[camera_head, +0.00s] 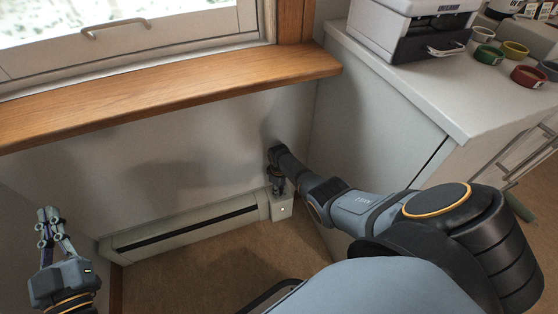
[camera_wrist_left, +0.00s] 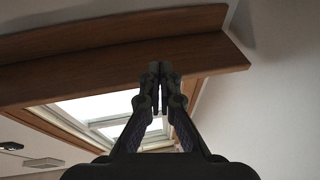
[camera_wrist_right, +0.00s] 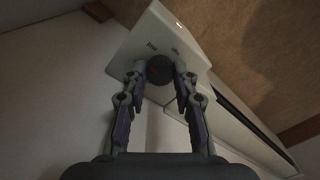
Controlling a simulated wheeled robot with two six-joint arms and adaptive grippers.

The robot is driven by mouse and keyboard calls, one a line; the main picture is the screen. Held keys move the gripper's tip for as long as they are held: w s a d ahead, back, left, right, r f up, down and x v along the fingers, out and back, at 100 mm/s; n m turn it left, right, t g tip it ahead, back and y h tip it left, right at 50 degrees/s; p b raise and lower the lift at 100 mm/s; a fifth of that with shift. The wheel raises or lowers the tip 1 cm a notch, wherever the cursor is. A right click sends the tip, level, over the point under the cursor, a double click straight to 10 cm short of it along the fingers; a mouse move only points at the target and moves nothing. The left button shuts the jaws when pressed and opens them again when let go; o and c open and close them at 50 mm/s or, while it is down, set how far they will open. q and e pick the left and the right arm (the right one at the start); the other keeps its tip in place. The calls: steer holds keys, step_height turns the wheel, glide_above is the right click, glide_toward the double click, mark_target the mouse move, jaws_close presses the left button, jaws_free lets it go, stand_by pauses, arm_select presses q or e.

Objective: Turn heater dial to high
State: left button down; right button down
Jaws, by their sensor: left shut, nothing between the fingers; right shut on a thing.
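The heater (camera_head: 190,228) is a long, low, pale baseboard unit with a dark slot, along the wall under the window. Its control box (camera_head: 283,207) is at its right end. In the right wrist view the box face (camera_wrist_right: 150,38) carries small printed lettering and a round dark dial (camera_wrist_right: 159,70). My right gripper (camera_wrist_right: 158,74) is shut on the dial, one finger on each side of it. In the head view my right gripper (camera_head: 277,186) reaches down to the box and hides the dial. My left gripper (camera_head: 47,214) is shut and empty, raised at the far left, away from the heater.
A wooden window sill (camera_head: 180,92) juts out above the heater. A white cabinet (camera_head: 375,130) stands close on the right, with a printer (camera_head: 410,28) and several colored bowls on top. The brown floor (camera_head: 200,270) before the heater is mostly clear.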

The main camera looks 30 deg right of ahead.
steer(key=m+p, duration=0.1)
steer(key=m, duration=1.1)
arm_select(q)
steer(key=s+f+g, duration=0.3)
steer(key=f+g, duration=0.4)
steer(key=f, duration=0.9)
steer(key=shift+d+f+g+p, duration=0.2)
steer(key=shift+g+p, duration=0.1)
steer(key=shift+g, duration=0.1)
arm_select(e)
steer(key=shift+m, duration=2.1)
steer(key=c, duration=1)
jaws_free()
steer(key=shift+c, duration=0.2)
